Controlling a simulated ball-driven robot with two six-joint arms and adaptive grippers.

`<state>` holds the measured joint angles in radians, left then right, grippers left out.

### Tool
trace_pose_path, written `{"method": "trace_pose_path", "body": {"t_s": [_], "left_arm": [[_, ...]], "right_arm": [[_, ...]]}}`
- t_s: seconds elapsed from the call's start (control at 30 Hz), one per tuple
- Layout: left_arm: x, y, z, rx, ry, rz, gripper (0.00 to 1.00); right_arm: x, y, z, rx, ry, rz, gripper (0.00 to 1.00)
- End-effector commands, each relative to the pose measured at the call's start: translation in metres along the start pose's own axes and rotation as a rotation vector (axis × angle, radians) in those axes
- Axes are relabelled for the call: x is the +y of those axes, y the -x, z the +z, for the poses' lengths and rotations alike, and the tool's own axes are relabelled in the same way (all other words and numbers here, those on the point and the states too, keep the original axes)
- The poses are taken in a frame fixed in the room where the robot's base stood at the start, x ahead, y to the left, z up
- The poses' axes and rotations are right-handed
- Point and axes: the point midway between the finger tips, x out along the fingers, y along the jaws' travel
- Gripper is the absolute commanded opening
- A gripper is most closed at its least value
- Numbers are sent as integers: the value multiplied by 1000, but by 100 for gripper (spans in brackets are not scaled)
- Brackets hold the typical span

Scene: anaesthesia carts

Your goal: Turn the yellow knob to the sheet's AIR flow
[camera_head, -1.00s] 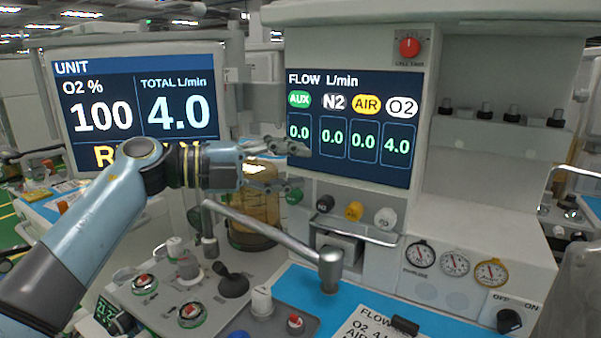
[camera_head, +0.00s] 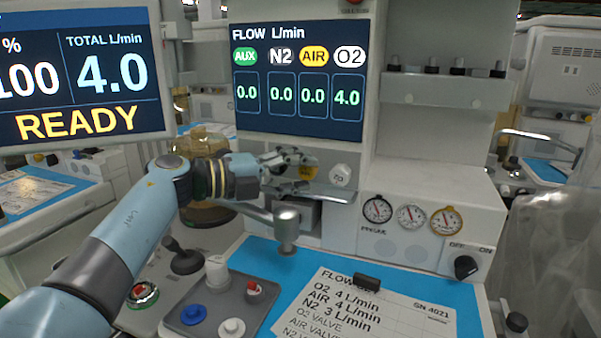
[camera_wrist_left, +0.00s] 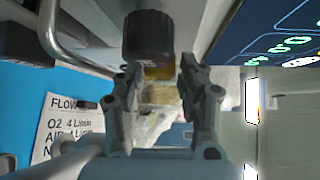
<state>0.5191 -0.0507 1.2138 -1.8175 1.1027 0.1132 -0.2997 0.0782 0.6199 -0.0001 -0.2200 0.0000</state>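The yellow knob (camera_head: 307,173) is on the front panel below the flow screen, partly hidden by my left gripper (camera_head: 296,172). In the left wrist view the gripper (camera_wrist_left: 160,80) has its two fingers apart. A black knob (camera_wrist_left: 148,36) fills the top there, with the yellow knob (camera_wrist_left: 158,72) partly hidden behind it, seen between the fingers. I cannot tell whether the fingers touch the yellow knob. The sheet (camera_head: 365,305) reads O2 4, AIR 4, N2 3 L/min. The flow screen (camera_head: 300,80) shows AIR 0.0 and O2 4.0. My right gripper is out of view.
A white knob (camera_head: 341,175) sits right of the yellow one. A metal rail (camera_head: 325,197) runs below the knobs. A grey post (camera_head: 287,230) stands in front. Gauges (camera_head: 411,216) are to the right. The other screen (camera_head: 80,75) reads READY.

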Motion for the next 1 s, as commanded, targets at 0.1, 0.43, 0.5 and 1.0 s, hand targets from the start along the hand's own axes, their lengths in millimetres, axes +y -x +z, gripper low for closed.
{"method": "trace_pose_path", "body": {"t_s": [0.1, 0.43, 0.5, 1.0], "left_arm": [[1, -5, 0, 0, 1, 1, 40], [0, -5, 0, 0, 1, 1, 27], [1, -5, 0, 0, 1, 1, 18], [2, -5, 0, 2, 90, -88, 0]], "right_arm": [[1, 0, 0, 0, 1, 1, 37], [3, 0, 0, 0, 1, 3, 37], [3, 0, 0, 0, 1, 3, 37], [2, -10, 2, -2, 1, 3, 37]]}}
